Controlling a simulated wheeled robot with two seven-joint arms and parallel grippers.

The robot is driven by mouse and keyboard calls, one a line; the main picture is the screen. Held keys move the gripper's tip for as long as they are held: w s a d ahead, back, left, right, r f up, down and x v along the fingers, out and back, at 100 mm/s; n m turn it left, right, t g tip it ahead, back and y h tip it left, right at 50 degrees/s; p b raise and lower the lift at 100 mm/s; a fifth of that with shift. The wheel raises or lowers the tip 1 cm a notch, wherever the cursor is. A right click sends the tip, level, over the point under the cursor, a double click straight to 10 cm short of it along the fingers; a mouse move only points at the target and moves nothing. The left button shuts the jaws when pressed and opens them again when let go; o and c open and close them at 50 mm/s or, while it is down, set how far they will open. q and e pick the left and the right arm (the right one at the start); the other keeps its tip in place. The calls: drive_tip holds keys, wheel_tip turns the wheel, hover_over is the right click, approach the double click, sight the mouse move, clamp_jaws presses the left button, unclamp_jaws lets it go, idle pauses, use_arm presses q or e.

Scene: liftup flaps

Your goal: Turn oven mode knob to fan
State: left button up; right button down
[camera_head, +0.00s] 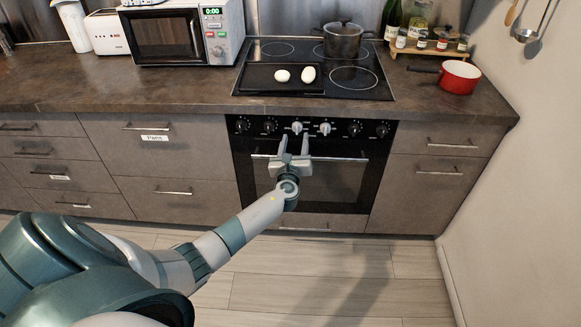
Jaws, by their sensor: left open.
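The oven (333,180) is built in under the counter, with a black control panel (340,122) along its top. The panel has a row of several knobs. Two middle ones, a left light knob (297,127) and a right light knob (325,129), are pale; the others are black. Their markings are too small to read, so I cannot tell which mode is set. My left gripper (293,142) is open in front of the oven, its fingertips just below the left light knob. Contact cannot be told. My right gripper is not in view.
A horizontal handle (345,158) crosses the oven door behind my left gripper. Above are the cooktop (360,55), a dark pot (342,40) and two white eggs on a dark tray (255,80). A red pan (459,77) is at the right. The floor in front is clear.

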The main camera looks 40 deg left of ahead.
use_arm(q)
drive_tip(key=v, duration=1.3)
drive_tip(key=shift+s, duration=0.25)
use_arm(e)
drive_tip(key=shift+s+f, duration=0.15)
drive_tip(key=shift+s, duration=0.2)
use_arm(q)
drive_tip(key=shift+d, duration=0.1)
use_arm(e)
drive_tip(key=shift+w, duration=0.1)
